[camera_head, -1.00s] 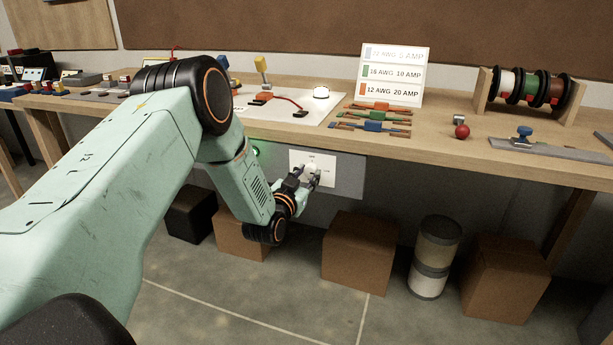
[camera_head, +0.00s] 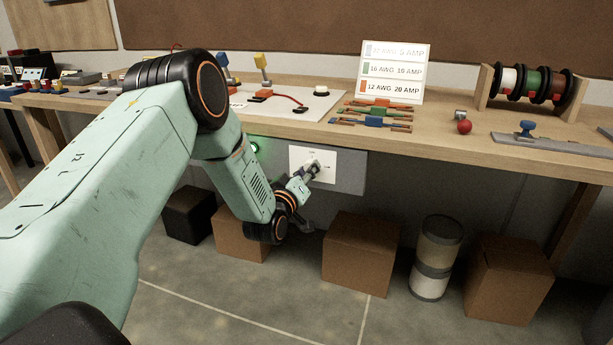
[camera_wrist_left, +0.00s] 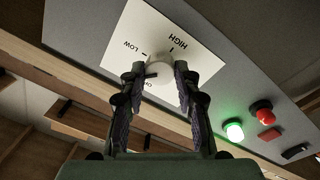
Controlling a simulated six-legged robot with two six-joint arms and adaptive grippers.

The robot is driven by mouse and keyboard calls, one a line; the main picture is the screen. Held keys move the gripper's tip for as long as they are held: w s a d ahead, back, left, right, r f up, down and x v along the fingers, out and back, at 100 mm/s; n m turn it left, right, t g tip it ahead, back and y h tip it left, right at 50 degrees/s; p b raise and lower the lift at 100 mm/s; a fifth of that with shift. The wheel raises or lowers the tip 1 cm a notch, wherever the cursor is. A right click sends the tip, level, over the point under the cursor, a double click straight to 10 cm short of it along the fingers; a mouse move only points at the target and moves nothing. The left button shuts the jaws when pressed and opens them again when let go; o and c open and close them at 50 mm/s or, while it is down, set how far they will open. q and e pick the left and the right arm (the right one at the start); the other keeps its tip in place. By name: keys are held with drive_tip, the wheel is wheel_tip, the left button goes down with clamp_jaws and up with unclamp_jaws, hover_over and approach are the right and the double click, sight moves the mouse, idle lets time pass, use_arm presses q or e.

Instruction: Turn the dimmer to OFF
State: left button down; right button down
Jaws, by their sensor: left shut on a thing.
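The dimmer is a round white knob (camera_wrist_left: 160,69) on a white plate (camera_wrist_left: 197,58) marked HIGH, LOW and OFF. In the left wrist view, my left gripper (camera_wrist_left: 159,72) has one fingertip on each side of the knob and is shut on it. In the head view, the plate (camera_head: 329,172) sits on a grey panel below the bench top, and my left gripper (camera_head: 312,170) covers most of the knob. My right gripper is not in view.
A lit green button (camera_wrist_left: 233,130) and a red button (camera_wrist_left: 263,112) stand on the grey panel (camera_head: 351,174). The wooden bench top (camera_head: 450,135) overhangs it. Cardboard boxes (camera_head: 360,255) and stacked cans (camera_head: 436,258) stand on the floor below.

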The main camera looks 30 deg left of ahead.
use_arm(q)
drive_tip(key=shift+a+r+n+y+b, duration=0.2)
drive_tip(key=shift+n+b, duration=0.7)
drive_tip(key=shift+n, duration=1.35)
drive_tip(key=shift+d+f+n+y+b, duration=0.1)
drive_tip(key=shift+n+y+b, duration=0.2)
drive_tip(key=shift+n+b, duration=1.25)
drive_tip(key=shift+n+p, duration=0.65)
drive_tip(key=shift+n, duration=0.35)
drive_tip(key=c, duration=1)
unclamp_jaws()
drive_tip(key=shift+o, duration=0.2)
drive_tip(key=v, duration=1.2)
